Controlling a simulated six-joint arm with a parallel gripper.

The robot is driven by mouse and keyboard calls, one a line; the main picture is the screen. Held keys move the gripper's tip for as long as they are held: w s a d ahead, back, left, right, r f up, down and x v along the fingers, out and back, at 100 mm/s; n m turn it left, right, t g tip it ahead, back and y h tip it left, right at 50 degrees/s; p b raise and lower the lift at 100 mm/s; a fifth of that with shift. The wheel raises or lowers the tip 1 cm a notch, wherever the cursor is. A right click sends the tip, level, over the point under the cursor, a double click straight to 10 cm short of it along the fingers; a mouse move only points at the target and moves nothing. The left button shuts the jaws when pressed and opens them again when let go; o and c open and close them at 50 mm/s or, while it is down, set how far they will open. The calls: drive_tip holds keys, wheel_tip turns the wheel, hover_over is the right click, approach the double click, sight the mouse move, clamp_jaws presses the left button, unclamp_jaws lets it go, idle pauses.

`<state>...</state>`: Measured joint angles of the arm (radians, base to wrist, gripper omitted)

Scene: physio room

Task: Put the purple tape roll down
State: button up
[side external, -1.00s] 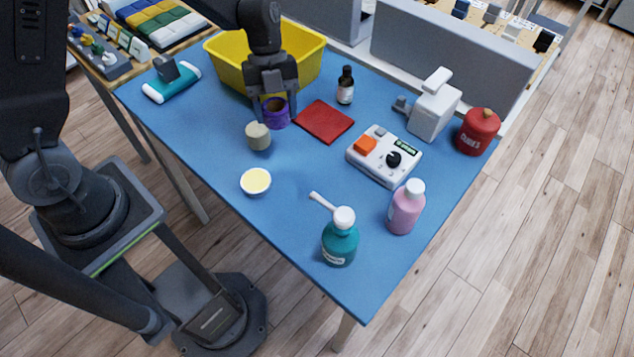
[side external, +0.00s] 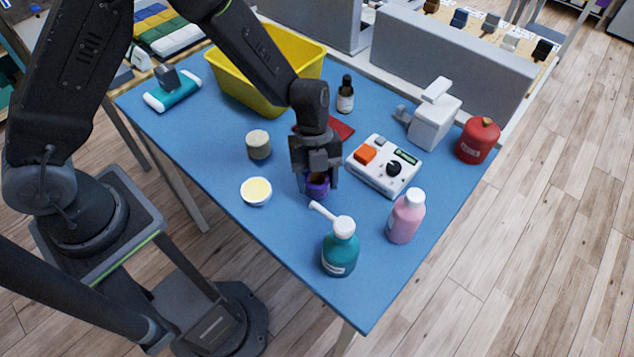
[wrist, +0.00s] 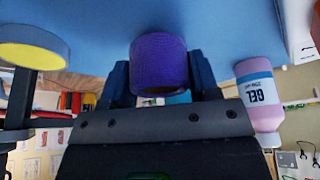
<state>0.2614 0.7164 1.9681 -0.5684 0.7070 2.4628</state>
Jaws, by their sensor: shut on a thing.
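The purple tape roll (side external: 317,187) is between the fingers of my gripper (side external: 318,185), which is shut on it. In the side external view the roll is over the middle of the blue table (side external: 225,150), between the white tub of yellow cream and the white device; I cannot tell whether it touches the table. In the wrist view the purple tape roll (wrist: 159,64) shows between the two dark fingers of my gripper (wrist: 160,82). My gripper hides part of the roll in the side view.
A teal pump bottle (side external: 340,250) stands close in front, its spout towards the roll. A pink gel bottle (side external: 406,215) and white device (side external: 384,167) are to the right. The cream tub (side external: 256,191) and beige roll (side external: 258,144) are left. A red cloth (side external: 342,128) lies behind.

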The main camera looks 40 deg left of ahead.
drive_tip(key=shift+f, duration=0.9)
drive_tip(key=shift+f, duration=0.1)
drive_tip(key=o, duration=0.9)
drive_tip(key=v, duration=1.1)
drive_tip(key=s+a+r+n+t, duration=0.1)
drive_tip(key=s+a+r+n, duration=0.1)
drive_tip(key=r+n, duration=0.15)
drive_tip(key=s+a+r+n+t+y, duration=0.1)
drive_tip(key=s+a+r+n, duration=0.15)
drive_tip(key=r, duration=0.25)
drive_tip(key=s+a+r+n+t, duration=0.1)
drive_tip(key=r+n, duration=0.3)
drive_tip(key=r, duration=0.1)
drive_tip(key=s+a+r+n+t, duration=0.1)
drive_tip(key=s+a+n, duration=0.1)
drive_tip(key=s+n, duration=0.2)
drive_tip(key=s+a+r+n+t+y, duration=0.1)
drive_tip(key=s+a+r+n+t, duration=0.1)
drive_tip(key=s+n, duration=0.2)
drive_tip(key=s+a+r+n+t+y, duration=0.1)
drive_tip(key=s+a+r+n+t, duration=0.1)
drive_tip(key=s+n, duration=0.2)
drive_tip(key=shift+s+a+r+n, duration=0.1)
drive_tip(key=shift+a+n, duration=0.05)
drive_tip(key=shift+n, duration=0.75)
drive_tip(key=shift+s+a+r+n, duration=0.1)
drive_tip(key=shift+n, duration=0.8)
